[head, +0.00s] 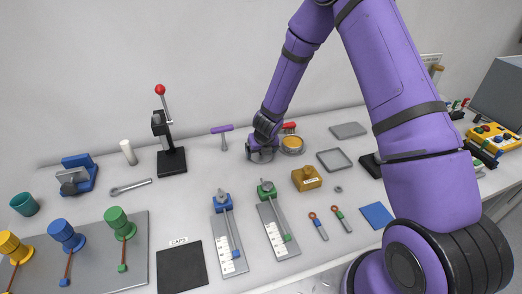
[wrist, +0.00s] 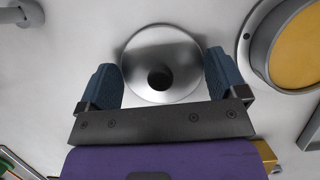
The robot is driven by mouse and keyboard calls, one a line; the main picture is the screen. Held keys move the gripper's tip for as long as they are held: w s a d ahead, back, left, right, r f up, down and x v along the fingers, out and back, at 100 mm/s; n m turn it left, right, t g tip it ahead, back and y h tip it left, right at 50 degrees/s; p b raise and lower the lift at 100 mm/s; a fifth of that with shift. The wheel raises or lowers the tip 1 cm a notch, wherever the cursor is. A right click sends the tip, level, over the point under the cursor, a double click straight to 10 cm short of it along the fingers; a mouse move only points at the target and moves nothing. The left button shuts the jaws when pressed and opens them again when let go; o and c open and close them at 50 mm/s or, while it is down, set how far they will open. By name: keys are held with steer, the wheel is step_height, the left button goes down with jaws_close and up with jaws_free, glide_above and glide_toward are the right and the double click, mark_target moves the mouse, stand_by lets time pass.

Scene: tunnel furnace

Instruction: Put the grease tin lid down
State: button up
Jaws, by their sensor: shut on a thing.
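The grease tin lid (wrist: 160,50) is a round, shiny metal disc with a dark round spot at its middle. Whether the lid touches the table cannot be told. The open grease tin (head: 292,145), with yellow-orange grease, stands just right of my gripper; it also shows in the wrist view (wrist: 290,45).
A purple-handled hammer (head: 222,131) lies left of my gripper, and a red-handled tool (head: 289,126) lies behind the tin. A grey tray (head: 334,160) and a yellow block (head: 307,179) are to the right and front. Bare table shows left of the lid.

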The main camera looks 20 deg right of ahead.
steer(key=shift+f, duration=0.1)
steer(key=o, duration=0.6)
steer(key=v, duration=1.2)
